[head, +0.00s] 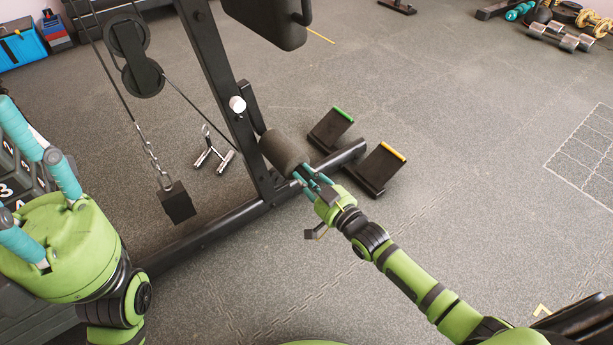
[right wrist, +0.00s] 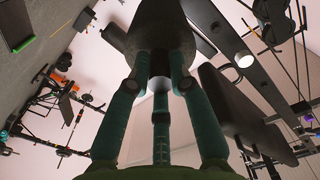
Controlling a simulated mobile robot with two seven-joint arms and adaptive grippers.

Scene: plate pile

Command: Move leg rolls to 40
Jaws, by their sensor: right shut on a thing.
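The dark padded leg roll (head: 283,150) sits low on the machine's black frame (head: 213,75). My right gripper (head: 308,181) is at the roll's near end, with its teal fingers closed around the end piece. In the right wrist view, the roll (right wrist: 150,25) is beyond the fingers, and they close on its dark end (right wrist: 160,68). A round white knob (head: 237,104) is on the upright above the roll; it also shows in the right wrist view (right wrist: 244,59). No 40 mark is legible. My left gripper (head: 32,180) has its fingers spread, empty.
Two black foot plates, one green-edged (head: 330,130) and one yellow-edged (head: 375,172), stand right of the roll. A cable handle (head: 212,155) and a black block (head: 176,202) are to the left. Dumbbells (head: 560,36) lie far right. Open floor lies right of the machine.

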